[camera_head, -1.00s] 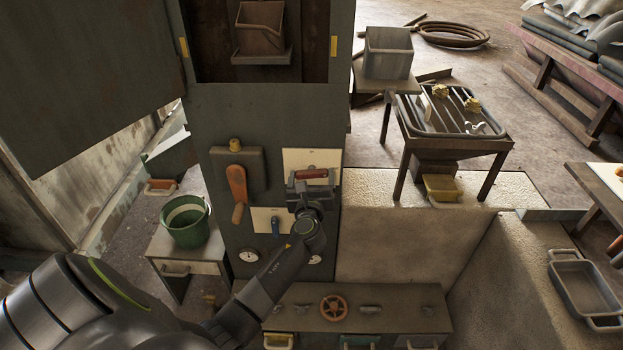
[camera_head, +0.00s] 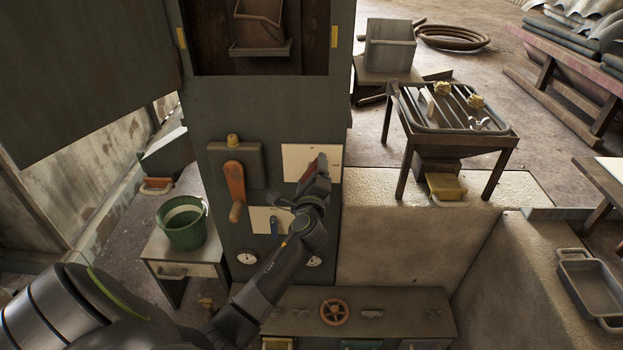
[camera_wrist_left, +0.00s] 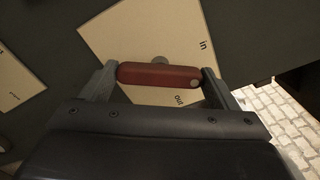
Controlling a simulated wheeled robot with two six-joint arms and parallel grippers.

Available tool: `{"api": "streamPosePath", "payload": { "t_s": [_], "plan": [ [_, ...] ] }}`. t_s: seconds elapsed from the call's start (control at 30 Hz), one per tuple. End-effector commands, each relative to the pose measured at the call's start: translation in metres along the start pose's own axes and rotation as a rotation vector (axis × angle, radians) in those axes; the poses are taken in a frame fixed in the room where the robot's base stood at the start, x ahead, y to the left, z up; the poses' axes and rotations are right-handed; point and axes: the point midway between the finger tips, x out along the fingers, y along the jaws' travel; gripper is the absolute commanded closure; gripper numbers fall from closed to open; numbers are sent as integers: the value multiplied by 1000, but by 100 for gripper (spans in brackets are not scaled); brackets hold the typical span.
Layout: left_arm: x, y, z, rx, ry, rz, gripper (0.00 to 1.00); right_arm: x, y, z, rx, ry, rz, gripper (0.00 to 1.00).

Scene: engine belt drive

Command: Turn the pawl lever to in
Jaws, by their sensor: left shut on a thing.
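The red pawl lever (camera_head: 321,164) is on a pale plate (camera_head: 296,158) on the dark cabinet front. It is steeply tilted, its visible end up and to the right. My left gripper (camera_head: 313,181) is shut on the lever and hides its lower part. In the left wrist view the red lever (camera_wrist_left: 150,75) lies across between the two fingers (camera_wrist_left: 158,82). The plate (camera_wrist_left: 130,35) behind it reads "in" on the upper right and "out" below the lever. My right gripper is out of view.
An orange-handled lever (camera_head: 236,188) is just left of the plate. A bench with a handwheel (camera_head: 334,312) stands underneath. A green bucket (camera_head: 184,224) is at the left.

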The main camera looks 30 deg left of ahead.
Motion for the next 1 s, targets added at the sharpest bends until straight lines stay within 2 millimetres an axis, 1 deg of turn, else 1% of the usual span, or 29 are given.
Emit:
{"api": "streamPosePath", "payload": {
  "t_s": [0.03, 0.1, 0.17, 0.4, 0.5, 0.83, 1.0],
  "plan": [
    [0, 2, -1, -45, 0, -1, 41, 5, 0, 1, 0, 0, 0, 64],
    [0, 2, -1, -110, 0, -2, 41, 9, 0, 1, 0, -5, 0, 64],
    [0, 2, -1, -164, 0, -2, 41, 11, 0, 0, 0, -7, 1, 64],
    [0, 1, -1, -348, 0, -2, 41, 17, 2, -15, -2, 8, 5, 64],
    [0, 1, -1, -407, 0, -2, 41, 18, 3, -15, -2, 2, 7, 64],
    [0, 0, 0, -516, -1, -1, 41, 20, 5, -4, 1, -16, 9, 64],
    [0, 0, 0, -531, -1, 0, 41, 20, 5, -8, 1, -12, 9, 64]
  ]
}}
